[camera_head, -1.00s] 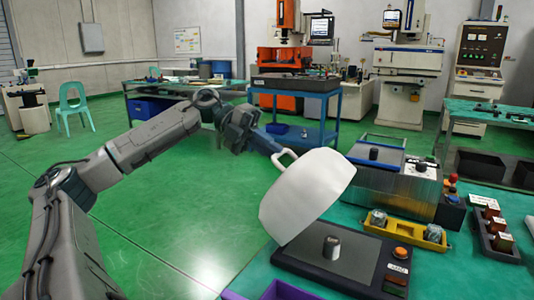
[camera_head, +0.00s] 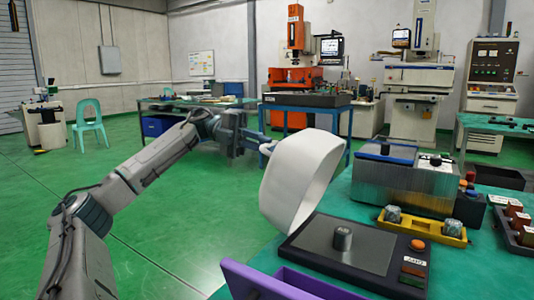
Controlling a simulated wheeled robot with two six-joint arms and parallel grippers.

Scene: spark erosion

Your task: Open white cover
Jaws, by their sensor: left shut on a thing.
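The white cover (camera_head: 305,178) stands steeply tilted at the left rear of a dark flat device (camera_head: 355,255). The device's metal plate and the small metal cylinder (camera_head: 343,239) on it are uncovered. My left gripper (camera_head: 263,143) comes in from the left and is shut on the cover's handle (camera_head: 269,148), at the upper left of the cover. The handle is partly hidden by the fingers. My right gripper is not in view.
A purple open box (camera_head: 245,278) lies in front of the device. Behind it are a yellow tray (camera_head: 422,228) with metal pieces and a ribbed metal block (camera_head: 405,184). Red and orange blocks are at the right. Green floor left of the table is free.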

